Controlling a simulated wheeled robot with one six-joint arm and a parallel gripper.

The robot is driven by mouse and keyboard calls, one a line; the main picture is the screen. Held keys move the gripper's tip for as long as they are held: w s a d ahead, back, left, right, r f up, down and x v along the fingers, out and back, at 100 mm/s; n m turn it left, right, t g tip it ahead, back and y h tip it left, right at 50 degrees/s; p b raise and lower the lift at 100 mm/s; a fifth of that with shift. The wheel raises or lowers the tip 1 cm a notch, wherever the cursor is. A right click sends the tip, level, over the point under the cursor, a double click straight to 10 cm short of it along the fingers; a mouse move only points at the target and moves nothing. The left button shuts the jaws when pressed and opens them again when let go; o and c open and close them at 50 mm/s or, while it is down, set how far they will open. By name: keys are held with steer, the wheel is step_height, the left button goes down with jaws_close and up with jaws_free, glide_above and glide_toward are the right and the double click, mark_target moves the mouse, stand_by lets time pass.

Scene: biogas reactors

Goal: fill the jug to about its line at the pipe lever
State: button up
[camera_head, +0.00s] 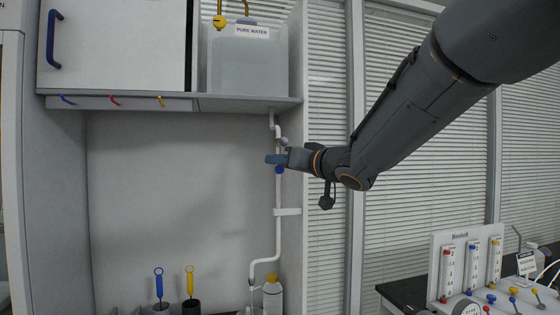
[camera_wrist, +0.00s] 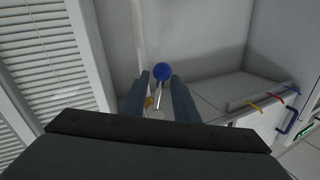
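The white pipe (camera_head: 278,225) runs down from the pure water tank (camera_head: 245,65) along the right wall of the bay and bends left to a downward spout. The pipe lever has a blue ball knob (camera_head: 279,170), which also shows in the wrist view (camera_wrist: 162,71) on a thin metal rod.
A white bottle with a yellow cap (camera_head: 272,292) stands beside the spout. A shelf (camera_head: 240,104) with coloured hooks is above. A Benholt panel (camera_head: 468,265) stands at right.

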steer(key=shift+c, duration=0.2)
jaws_close()
steer(key=shift+f, duration=0.3)
stand_by(1.0)
